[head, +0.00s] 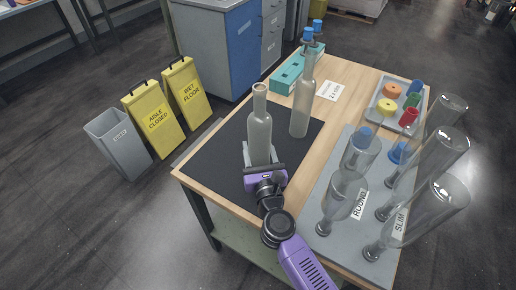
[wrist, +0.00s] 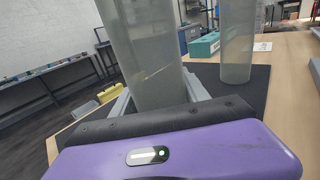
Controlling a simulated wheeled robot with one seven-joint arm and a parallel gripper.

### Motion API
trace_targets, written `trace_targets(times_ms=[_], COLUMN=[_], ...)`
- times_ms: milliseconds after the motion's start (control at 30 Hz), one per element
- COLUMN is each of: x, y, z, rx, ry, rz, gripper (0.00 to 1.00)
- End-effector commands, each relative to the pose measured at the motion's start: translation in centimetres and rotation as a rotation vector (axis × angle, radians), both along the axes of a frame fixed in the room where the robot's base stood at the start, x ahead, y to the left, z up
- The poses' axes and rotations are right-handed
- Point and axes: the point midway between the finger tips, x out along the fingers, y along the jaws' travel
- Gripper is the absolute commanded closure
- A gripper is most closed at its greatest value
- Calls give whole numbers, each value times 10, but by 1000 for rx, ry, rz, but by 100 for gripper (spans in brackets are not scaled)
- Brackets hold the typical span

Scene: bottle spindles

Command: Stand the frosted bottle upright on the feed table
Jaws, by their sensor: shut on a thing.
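A frosted, uncapped bottle (head: 259,132) is in my gripper (head: 261,160), neck up and close to upright, over the black mat (head: 218,152) on the wooden table (head: 343,110). The gripper is shut around its lower part. In the wrist view the bottle's body (wrist: 150,60) rises between the grey fingers (wrist: 196,88). Its base is hidden behind the gripper, so I cannot tell whether it touches the mat.
Clear bottles sit on spindles on a grey board (head: 337,158) marked ROUND and SLIM at the right. A tray (head: 375,108) of coloured parts and a teal box (head: 287,76) are at the back. Yellow signs (head: 153,122) and a grey bin (head: 117,142) stand left. The mat's left side is clear.

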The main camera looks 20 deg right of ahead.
Motion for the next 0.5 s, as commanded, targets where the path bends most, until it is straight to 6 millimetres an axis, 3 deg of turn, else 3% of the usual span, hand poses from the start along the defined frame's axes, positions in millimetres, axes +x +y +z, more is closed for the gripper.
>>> trace_targets(times_ms=[67, 100, 167, 500], x=[0, 0, 0, 0], y=[0, 0, 0, 0], z=[-3, -2, -2, -1], rx=[0, 0, 0, 0], ry=[-2, 0, 0, 0], rz=[0, 0, 0, 0], gripper=[100, 39, 28, 25])
